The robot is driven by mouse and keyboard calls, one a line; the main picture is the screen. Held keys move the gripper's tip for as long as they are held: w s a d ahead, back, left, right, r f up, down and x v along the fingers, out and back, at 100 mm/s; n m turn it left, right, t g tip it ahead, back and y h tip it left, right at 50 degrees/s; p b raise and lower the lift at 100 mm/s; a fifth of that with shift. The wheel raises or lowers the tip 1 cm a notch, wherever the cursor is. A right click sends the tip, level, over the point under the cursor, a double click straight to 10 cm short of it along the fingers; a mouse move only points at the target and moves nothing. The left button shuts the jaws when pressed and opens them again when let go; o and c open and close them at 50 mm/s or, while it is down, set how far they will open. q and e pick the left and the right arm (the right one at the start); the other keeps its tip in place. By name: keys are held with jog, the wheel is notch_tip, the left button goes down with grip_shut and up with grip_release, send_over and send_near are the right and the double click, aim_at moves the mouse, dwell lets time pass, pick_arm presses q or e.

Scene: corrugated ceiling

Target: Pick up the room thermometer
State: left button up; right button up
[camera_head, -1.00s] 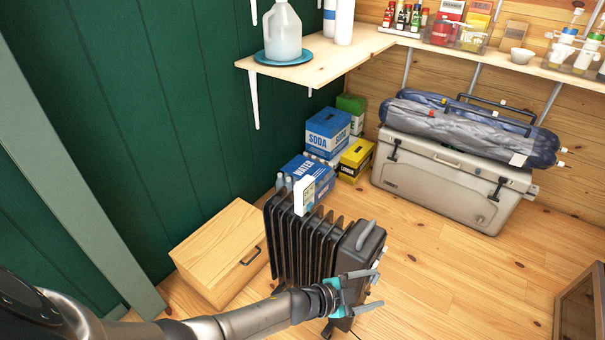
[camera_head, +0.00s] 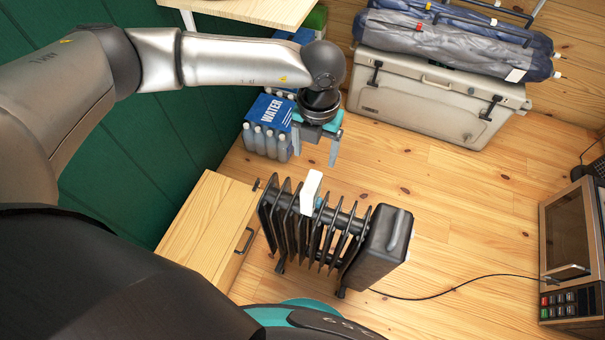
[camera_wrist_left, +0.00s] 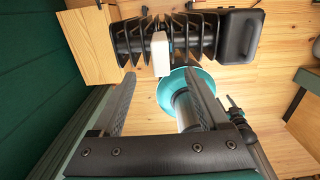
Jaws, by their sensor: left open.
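The room thermometer is a small white upright block (camera_head: 311,190) on top of the black finned radiator (camera_head: 384,248). In the left wrist view the thermometer (camera_wrist_left: 160,53) shows ahead, between the lines of the two fingers. My left gripper (camera_head: 317,152) is open and empty, with its fingers pointing down. In the head view it appears just beyond the thermometer, apart from it. The left wrist view also shows the open fingers (camera_wrist_left: 160,80) with a gap between them and the thermometer. My right gripper is not in view.
A wooden drawer box (camera_head: 205,222) stands left of the radiator. Water bottle packs (camera_head: 268,128) stand behind it by the green wall. A grey cooler (camera_head: 430,98) is at the back and a microwave (camera_head: 570,245) at the right. The floor between is clear, crossed by a cable.

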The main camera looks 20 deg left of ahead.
pick_arm(q)
jog(key=b, duration=0.1)
send_over(314, 180)
notch_tip(314, 180, down, 6)
jog(key=shift+s+r, duration=0.1)
jog(key=shift+r, duration=0.15)
notch_tip(314, 180, down, 4)
jog(key=shift+r+b, duration=0.1)
jog(key=shift+b, duration=0.45)
jog(key=shift+f, duration=0.4)
jog(key=f, duration=0.1)
jog(key=f+b, duration=0.1)
jog(key=f, duration=0.2)
jog(key=shift+s+a+f+b, duration=0.2)
jog(key=shift+s+f+b, duration=0.05)
jog(key=shift+s+b, duration=0.1)
jog(key=shift+w+f, duration=0.1)
jog(key=shift+f, duration=0.05)
grip_shut()
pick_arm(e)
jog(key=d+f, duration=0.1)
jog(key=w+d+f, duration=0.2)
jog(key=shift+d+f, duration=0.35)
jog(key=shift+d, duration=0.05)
